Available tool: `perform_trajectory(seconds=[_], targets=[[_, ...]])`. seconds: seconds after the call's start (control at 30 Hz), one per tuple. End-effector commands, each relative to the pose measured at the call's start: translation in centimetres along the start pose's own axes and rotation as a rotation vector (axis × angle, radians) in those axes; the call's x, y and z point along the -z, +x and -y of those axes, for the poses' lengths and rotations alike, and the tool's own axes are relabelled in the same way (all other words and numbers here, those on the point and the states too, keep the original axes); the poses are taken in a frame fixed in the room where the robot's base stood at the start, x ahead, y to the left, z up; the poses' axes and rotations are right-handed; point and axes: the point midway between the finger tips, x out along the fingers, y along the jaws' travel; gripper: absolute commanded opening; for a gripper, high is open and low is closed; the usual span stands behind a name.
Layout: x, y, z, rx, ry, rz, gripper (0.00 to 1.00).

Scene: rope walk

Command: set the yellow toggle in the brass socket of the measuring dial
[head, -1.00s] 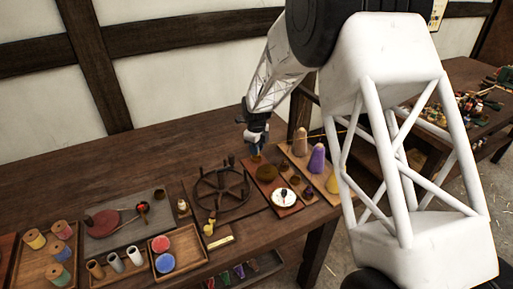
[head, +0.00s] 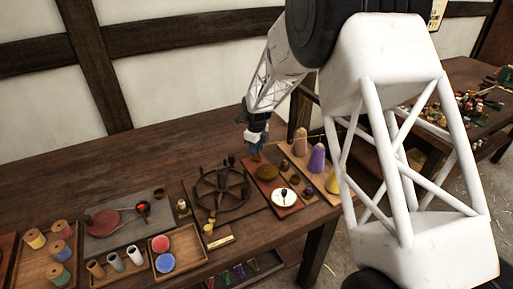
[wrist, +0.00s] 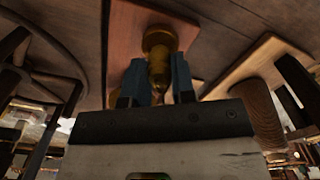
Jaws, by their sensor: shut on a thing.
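My gripper (head: 256,150) points down over the far end of a reddish-brown board (head: 284,210). In the wrist view its blue fingers (wrist: 159,82) are shut on a yellow, brass-toned piece (wrist: 158,68), which looks like the yellow toggle. A wider brassy round part (wrist: 158,38) shows at its end, against the board. I cannot tell this part from the brass socket, nor whether the toggle is seated. The white measuring dial (head: 279,196) with a dark pointer lies at the near end of the same board. A brown dome (head: 265,173) sits between dial and gripper.
A dark spoked wheel (head: 220,190) lies left of the board. Coloured cones, one of them purple (head: 317,158), stand on a board to the right. Small yellow pieces (head: 209,227) and a brass plate (head: 219,242) lie near the wheel. The back of the table is clear.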

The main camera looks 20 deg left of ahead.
Motion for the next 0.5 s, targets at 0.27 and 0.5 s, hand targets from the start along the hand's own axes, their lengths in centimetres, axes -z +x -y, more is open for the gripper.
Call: perform_trajectory(seconds=[0.27, 0.5], targets=[[0.0, 0.8, 0.0, 0.000, 0.000, 0.000, 0.11], [0.0, 1.4, 0.0, 0.000, 0.000, 0.000, 0.11]])
